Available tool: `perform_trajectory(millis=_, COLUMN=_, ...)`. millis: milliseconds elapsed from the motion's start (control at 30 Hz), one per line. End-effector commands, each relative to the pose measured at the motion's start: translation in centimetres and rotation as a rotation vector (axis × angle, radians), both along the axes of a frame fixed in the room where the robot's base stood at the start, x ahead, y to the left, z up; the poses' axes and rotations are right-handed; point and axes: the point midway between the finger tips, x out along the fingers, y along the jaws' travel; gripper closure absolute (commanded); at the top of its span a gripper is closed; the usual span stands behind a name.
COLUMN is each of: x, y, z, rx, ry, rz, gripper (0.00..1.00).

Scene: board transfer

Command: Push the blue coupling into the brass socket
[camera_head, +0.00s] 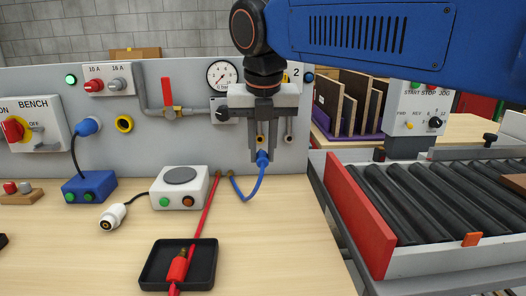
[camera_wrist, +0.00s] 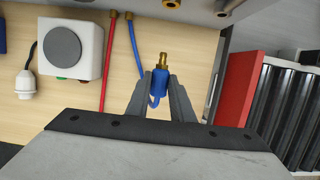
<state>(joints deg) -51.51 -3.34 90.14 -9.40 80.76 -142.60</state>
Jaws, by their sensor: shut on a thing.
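My gripper (camera_head: 262,152) points down in front of the wall panel and is shut on the blue coupling (camera_head: 262,161). In the wrist view the coupling (camera_wrist: 160,84) sits between the two fingers (camera_wrist: 160,92), with its brass nose (camera_wrist: 163,60) pointing toward the panel. A blue hose (camera_head: 250,192) bends from the coupling down to the bench. In the wrist view, brass fittings (camera_wrist: 171,4) lie at the top edge, apart from the coupling's nose.
A red hose (camera_head: 211,195) runs to a red coupling (camera_head: 177,268) in a black tray (camera_head: 206,277). A white box (camera_head: 179,202), white plug (camera_head: 112,216) and blue box (camera_head: 90,186) stand left. A roller conveyor (camera_head: 430,200) with a red side (camera_head: 360,213) is right. The front right bench is clear.

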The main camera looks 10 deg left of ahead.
Motion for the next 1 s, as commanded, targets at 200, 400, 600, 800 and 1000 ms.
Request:
perform_trajectory(millis=200, x=0.0, y=0.0, z=0.0, rx=0.0, ry=0.0, rz=-0.001, gripper=1.0)
perform_trajectory(millis=400, x=0.0, y=0.0, z=0.1, rx=-0.009, ry=-0.003, rz=-0.002, gripper=1.0)
perform_trajectory(millis=600, x=0.8, y=0.3, z=0.1, rx=-0.009, ry=-0.003, rz=-0.002, gripper=1.0)
perform_trajectory(millis=800, x=2.3, y=0.6, z=0.1, rx=-0.009, ry=-0.003, rz=-0.004, gripper=1.0)
perform_trajectory(millis=1000, x=3.9, y=1.0, z=0.1, rx=-0.009, ry=-0.003, rz=-0.003, gripper=1.0)
